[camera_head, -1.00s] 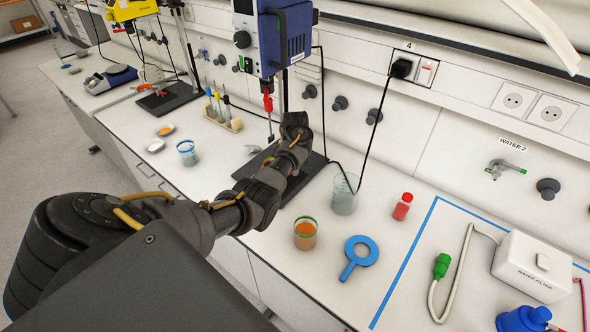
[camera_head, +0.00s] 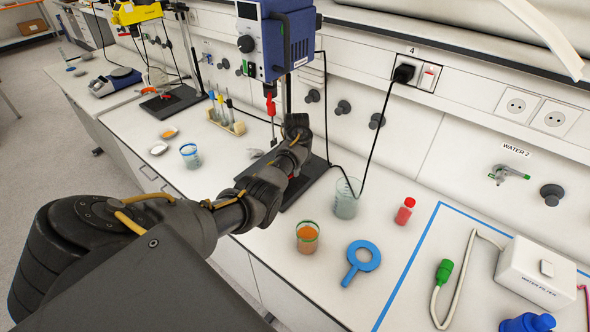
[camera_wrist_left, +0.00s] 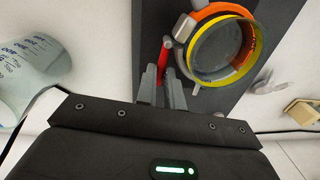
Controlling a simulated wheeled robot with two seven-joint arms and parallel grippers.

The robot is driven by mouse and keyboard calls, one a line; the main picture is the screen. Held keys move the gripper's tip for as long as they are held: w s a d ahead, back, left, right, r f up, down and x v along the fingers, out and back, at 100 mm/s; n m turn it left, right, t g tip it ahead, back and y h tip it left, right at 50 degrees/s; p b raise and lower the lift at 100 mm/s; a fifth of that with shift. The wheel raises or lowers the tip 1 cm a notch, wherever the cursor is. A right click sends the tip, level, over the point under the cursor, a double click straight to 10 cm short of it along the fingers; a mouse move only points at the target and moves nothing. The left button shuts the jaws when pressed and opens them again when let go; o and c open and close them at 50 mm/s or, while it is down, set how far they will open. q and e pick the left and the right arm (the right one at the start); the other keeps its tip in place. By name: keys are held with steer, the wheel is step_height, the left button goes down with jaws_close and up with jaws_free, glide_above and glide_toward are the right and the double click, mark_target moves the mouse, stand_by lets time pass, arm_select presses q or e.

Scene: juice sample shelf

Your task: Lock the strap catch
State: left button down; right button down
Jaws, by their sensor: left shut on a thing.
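In the left wrist view, a round vessel with a yellow rim (camera_wrist_left: 247,62) sits inside an orange strap (camera_wrist_left: 212,12) on a black base plate (camera_wrist_left: 155,15). A grey block (camera_wrist_left: 183,27) sits on the strap's side. A slim red lever (camera_wrist_left: 166,47), apparently the strap catch, lies beside it. My left gripper (camera_wrist_left: 162,78) is shut on the red lever, with its grey fingers on either side. In the head view my left arm (camera_head: 235,210) reaches over the black base plate (camera_head: 312,183) and hides the fingers and most of the vessel. My right gripper is not in view.
A blue stirrer motor (camera_head: 285,45) hangs above the plate. A tube rack (camera_head: 228,122) stands behind to the left.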

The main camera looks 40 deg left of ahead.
arm_select(q)
steer(key=shift+w+r, duration=0.1)
steer(key=shift+r, duration=0.05)
steer(key=c, duration=1.5)
jaws_free()
